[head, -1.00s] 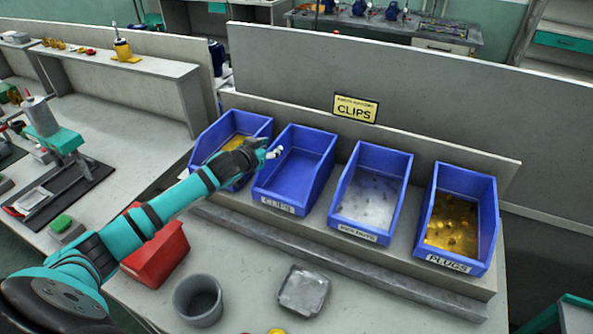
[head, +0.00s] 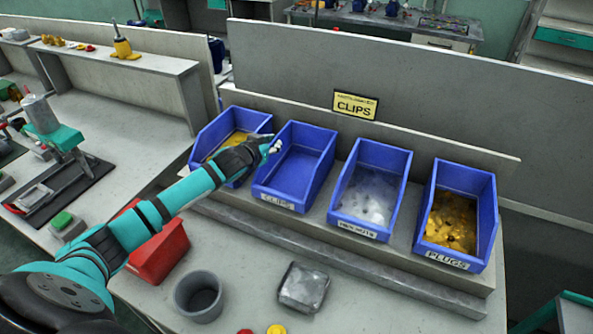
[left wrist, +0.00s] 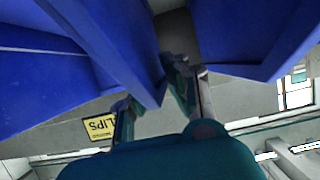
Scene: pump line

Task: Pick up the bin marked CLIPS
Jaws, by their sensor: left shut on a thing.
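The blue bin marked CLIPS (head: 305,168) stands on the raised shelf, second from the left, and looks empty. My left gripper (head: 273,147) is at the upper part of its left wall. In the left wrist view, my left gripper (left wrist: 155,100) has one finger on each side of a blue wall of the CLIPS bin (left wrist: 110,50), shut on it. The bin is upright and appears to rest on the shelf. My left forearm hides part of the bin to its left. My right gripper is not in view.
A blue bin with yellow parts (head: 209,135) is close on the left. The HEX NUTS bin (head: 357,221) and PLUGS bin (head: 447,250) stand on the right. A yellow CLIPS sign (head: 355,105) is behind. A red bin (head: 160,255), grey cup (head: 199,310) and grey block (head: 302,287) are in front.

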